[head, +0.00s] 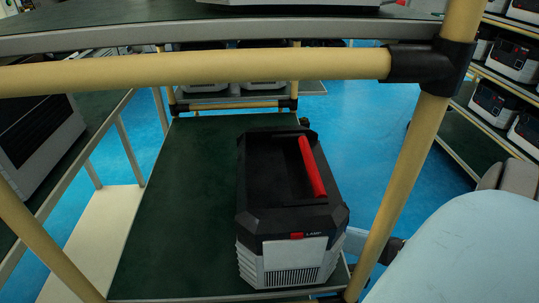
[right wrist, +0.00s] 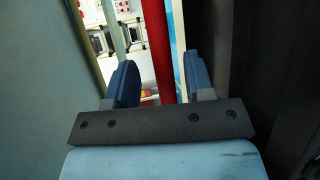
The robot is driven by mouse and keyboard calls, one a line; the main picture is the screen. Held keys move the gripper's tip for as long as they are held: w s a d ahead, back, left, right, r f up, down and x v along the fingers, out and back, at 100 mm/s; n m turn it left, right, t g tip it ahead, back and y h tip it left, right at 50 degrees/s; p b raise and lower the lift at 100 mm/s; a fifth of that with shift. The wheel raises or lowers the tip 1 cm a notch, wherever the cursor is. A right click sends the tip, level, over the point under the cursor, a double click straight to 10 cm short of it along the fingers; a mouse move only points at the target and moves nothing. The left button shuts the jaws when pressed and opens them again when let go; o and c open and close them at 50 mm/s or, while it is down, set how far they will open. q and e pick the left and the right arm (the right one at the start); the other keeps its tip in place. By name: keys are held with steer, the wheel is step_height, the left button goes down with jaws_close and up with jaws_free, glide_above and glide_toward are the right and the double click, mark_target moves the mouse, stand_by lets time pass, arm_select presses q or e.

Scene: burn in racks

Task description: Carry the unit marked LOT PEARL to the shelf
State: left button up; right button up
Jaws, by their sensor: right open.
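A black and light-grey unit (head: 290,215) with a red handle (head: 312,167) on its top stands on a dark green shelf (head: 185,190) in the head view. Its front has a small red mark and a vent grille; no LOT PEARL marking can be read. In the right wrist view, the red handle (right wrist: 158,45) passes between the two blue finger pads of my right gripper (right wrist: 160,78). The fingers are apart, with gaps showing at the handle's sides. My right arm enters at the lower right of the head view. My left gripper is out of view.
A yellow pipe frame (head: 200,73) crosses above the unit, with a yellow post (head: 405,185) at its right. An upper shelf edge (head: 200,34) lies above. Racks of similar units (head: 510,58) stand at right; another unit (head: 38,135) sits at left. Blue floor shows between.

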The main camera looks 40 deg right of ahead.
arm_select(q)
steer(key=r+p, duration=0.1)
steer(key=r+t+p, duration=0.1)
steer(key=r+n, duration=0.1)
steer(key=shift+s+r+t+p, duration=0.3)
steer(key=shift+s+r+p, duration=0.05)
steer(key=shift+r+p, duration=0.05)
arm_select(e)
steer(key=v, duration=0.9)
steer(key=shift+d, duration=0.1)
steer(key=shift+s, duration=0.15)
